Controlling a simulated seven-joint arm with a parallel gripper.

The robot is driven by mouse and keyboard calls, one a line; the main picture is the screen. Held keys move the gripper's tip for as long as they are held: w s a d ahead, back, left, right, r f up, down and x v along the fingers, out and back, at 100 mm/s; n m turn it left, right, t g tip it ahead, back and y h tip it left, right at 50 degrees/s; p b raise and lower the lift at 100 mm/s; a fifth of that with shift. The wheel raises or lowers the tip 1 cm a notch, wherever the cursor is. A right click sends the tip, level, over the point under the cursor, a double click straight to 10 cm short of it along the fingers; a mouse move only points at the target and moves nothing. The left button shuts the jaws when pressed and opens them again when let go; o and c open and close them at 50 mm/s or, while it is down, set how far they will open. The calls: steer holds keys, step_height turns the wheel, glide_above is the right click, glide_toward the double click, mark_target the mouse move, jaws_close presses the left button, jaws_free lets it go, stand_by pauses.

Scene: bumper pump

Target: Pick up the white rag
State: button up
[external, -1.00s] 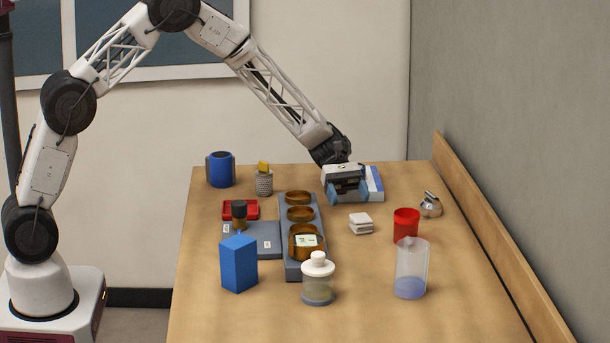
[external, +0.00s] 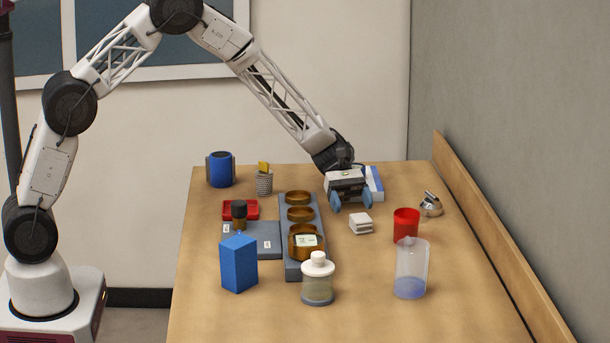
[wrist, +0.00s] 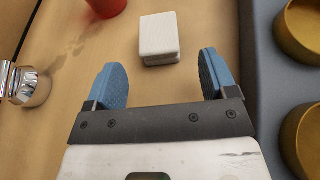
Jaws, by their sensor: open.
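The white rag (external: 361,223) is a small folded block lying flat on the table, right of the grey tray with the round amber dishes. In the wrist view the rag (wrist: 159,38) lies ahead of the fingertips, roughly midway across the gap. My gripper (external: 350,202) has blue fingers and is open and empty. It hovers behind the rag in the external view, apart from it. Both open fingers also show in the wrist view (wrist: 162,77).
A red cup (external: 406,225) and a clear container with blue contents (external: 411,270) stand right of the rag. A metal object (external: 431,205) is farther right. The grey tray with amber dishes (external: 314,235) is to the left. A white-lidded jar (external: 318,280) stands in front.

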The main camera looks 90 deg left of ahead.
mark_target(359, 215)
steer(key=shift+d, duration=0.1)
steer(key=shift+x, duration=2.55)
steer(key=shift+w, duration=0.1)
steer(key=shift+c, duration=0.3)
steer(key=c, duration=0.9)
